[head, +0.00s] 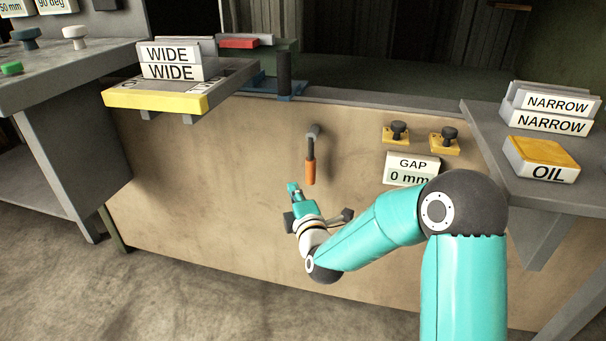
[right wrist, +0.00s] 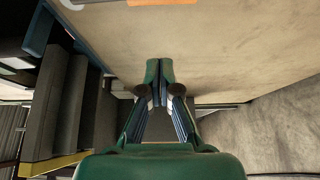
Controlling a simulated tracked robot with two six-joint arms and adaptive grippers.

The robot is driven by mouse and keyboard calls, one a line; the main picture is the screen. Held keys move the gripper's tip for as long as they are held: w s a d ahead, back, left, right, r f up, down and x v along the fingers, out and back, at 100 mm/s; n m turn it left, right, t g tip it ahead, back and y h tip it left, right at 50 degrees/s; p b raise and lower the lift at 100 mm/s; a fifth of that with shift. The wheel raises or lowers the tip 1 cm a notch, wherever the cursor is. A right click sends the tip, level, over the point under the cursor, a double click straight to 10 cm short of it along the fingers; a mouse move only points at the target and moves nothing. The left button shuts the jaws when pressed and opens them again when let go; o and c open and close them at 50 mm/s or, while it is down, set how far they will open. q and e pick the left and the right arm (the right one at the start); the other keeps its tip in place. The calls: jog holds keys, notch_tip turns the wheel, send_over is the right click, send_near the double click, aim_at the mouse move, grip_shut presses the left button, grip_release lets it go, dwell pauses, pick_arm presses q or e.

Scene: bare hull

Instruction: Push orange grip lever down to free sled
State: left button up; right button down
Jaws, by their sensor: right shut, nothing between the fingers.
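The lever with the orange grip (head: 310,172) hangs from a dark pivot on the front of the tan bench panel (head: 220,200), its grip pointing down. In the right wrist view, an orange strip (right wrist: 150,2) at the top edge looks like part of that grip. My right gripper (head: 293,188) is shut and empty, just below and left of the grip; it appears apart from it. Its closed fingertips (right wrist: 160,72) also show in the right wrist view. I cannot tell which part is the sled; a blue base with a dark post (head: 285,75) stands at the bench edge above. My left gripper is out of view.
A yellow-edged shelf (head: 155,101) with WIDE signs (head: 172,72) juts out at upper left. A GAP 0 mm sign (head: 411,169) and two yellow-based knobs (head: 397,133) are right of the lever. A right shelf holds an OIL box (head: 545,165) and NARROW signs (head: 552,123).

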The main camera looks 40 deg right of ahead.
aim_at(308, 175)
jog(key=w+d+b, duration=0.2)
jog(key=w+d, duration=0.3)
jog(key=shift+d, duration=0.35)
jog(key=shift+w, duration=0.1)
jog(key=shift+s+d+n, duration=0.4)
jog(key=shift+s+d, duration=0.15)
jog(key=shift+d, duration=0.1)
jog(key=shift+f+g, duration=0.1)
jog(key=shift+g, duration=0.2)
